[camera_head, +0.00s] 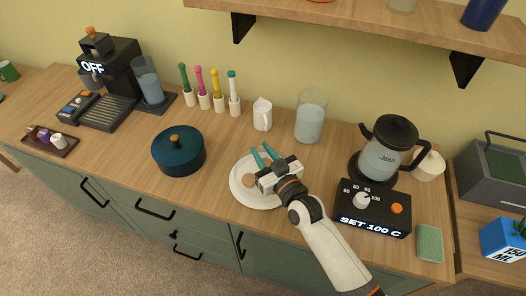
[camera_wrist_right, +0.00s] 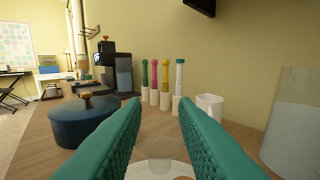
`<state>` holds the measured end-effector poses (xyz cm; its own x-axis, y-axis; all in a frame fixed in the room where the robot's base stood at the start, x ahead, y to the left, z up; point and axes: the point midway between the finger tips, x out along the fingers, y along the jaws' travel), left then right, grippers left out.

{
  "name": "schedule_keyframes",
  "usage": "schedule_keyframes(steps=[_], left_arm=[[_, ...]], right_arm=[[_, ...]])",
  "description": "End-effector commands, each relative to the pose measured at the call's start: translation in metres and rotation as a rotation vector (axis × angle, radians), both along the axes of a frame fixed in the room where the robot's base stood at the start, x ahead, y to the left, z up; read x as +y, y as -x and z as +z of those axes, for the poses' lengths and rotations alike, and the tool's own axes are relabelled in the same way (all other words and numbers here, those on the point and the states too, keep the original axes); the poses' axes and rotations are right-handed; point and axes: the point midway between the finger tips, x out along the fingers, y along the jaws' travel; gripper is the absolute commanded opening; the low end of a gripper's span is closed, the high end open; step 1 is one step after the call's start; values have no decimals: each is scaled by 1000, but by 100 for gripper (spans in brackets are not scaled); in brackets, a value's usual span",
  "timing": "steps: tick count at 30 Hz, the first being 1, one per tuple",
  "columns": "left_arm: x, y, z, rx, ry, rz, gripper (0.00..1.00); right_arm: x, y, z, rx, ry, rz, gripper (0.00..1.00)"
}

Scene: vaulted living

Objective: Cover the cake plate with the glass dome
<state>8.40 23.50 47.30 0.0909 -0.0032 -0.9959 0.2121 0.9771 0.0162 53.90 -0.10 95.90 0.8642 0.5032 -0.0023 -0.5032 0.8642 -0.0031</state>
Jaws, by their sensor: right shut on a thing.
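The white cake plate (camera_head: 240,195) lies on the wooden counter, with a small brown round piece (camera_head: 249,181) on it. My right gripper (camera_head: 265,155) is above the plate, reaching across it from the front right. In the right wrist view a faint see-through shape, taken to be the glass dome (camera_wrist_right: 160,152), shows between the teal fingers, which are shut on it. The dome's outline is hardly visible in the head view, so I cannot tell whether its rim touches the plate. My left gripper is not in view.
A dark blue lidded pot (camera_head: 178,155) stands left of the plate. Behind it are several coloured-handled tools (camera_head: 202,90), a white jug (camera_head: 262,114) and a tall glass container (camera_head: 311,118). A kettle (camera_head: 388,150) and its control box (camera_head: 374,207) stand to the right.

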Motion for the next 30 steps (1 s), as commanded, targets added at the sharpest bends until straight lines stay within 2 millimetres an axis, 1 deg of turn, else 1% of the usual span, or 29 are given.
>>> schedule_keyframes(steps=[5, 6, 10, 18, 21, 23, 26, 30], left_arm=[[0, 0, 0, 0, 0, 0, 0], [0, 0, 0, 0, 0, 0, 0], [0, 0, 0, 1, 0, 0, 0], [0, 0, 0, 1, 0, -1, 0], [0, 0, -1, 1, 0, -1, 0], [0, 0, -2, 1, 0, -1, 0], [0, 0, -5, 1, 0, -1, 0], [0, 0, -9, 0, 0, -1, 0]], right_arm=[[0, 0, 1, -3, -2, 0, 0], [0, 0, 1, -3, -2, 0, 29], [0, 0, 1, -2, -1, 0, 51], [0, 1, -1, 2, 1, 0, 52], [-3, 5, -2, 3, 2, 0, 52], [-6, 11, -3, 3, 1, 0, 52], [-15, 26, -3, 3, 2, 0, 52], [-31, 53, -3, 3, 2, 0, 52]])
